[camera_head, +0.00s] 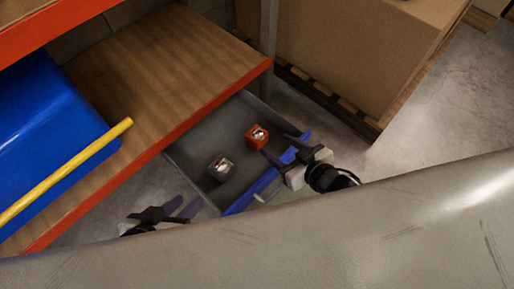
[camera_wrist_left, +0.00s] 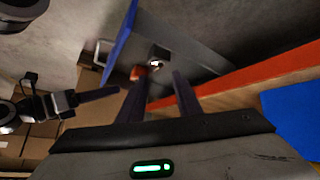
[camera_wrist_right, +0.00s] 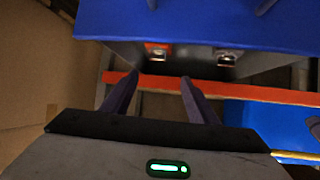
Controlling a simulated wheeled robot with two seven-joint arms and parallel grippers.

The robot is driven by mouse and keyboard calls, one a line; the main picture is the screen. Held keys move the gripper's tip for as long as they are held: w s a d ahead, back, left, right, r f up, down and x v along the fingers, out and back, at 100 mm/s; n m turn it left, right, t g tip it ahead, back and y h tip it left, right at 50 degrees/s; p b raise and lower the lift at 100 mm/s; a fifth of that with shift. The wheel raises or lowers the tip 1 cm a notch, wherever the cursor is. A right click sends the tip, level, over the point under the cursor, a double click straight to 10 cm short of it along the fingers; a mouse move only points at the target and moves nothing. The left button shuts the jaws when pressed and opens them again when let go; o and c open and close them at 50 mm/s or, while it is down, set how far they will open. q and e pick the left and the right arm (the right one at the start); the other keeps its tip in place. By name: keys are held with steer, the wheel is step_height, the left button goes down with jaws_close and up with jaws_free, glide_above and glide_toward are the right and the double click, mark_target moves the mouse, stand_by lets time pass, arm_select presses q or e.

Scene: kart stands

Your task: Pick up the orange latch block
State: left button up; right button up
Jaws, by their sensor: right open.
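The orange latch block (camera_head: 257,137) with a metal top stands in an open grey drawer with a blue front edge (camera_head: 240,201). A grey latch block (camera_head: 221,168) stands in the same drawer, nearer the left. In the right wrist view the orange block (camera_wrist_right: 157,52) shows beyond my fingertips, below the blue drawer front (camera_wrist_right: 200,22). My right gripper (camera_head: 287,149) is open and empty at the drawer's front edge, just right of the orange block and apart from it. My left gripper (camera_head: 182,208) is open and empty, left of the drawer. The left wrist view shows the orange block (camera_wrist_left: 138,72) partly hidden by a finger.
A wooden shelf with an orange edge (camera_head: 190,120) overhangs the drawer's back. A blue bin (camera_head: 50,120) and a yellow bar (camera_head: 70,170) are on the left. A large cardboard box (camera_head: 350,50) stands behind.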

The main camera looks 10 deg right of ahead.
mark_target(257, 131)
steer(key=b+x, duration=0.2)
steer(key=x, duration=0.1)
steer(key=b+x, duration=0.1)
steer(key=x, duration=0.3)
steer(key=b+x, duration=0.2)
steer(key=x, duration=0.1)
steer(key=shift+w+d+f+b, duration=0.15)
steer(key=shift+d+f+b, duration=0.1)
steer(key=shift+f+b, duration=0.15)
steer(key=shift+w+a+f, duration=0.15)
steer(key=shift+w, duration=0.3)
arm_select(q)
steer(key=d, duration=0.1)
steer(key=d+r+h, duration=0.1)
steer(key=w+d+r+h, duration=0.1)
steer(key=shift+d+t, duration=0.25)
steer(key=shift+t, duration=0.15)
arm_select(e)
jaws_close()
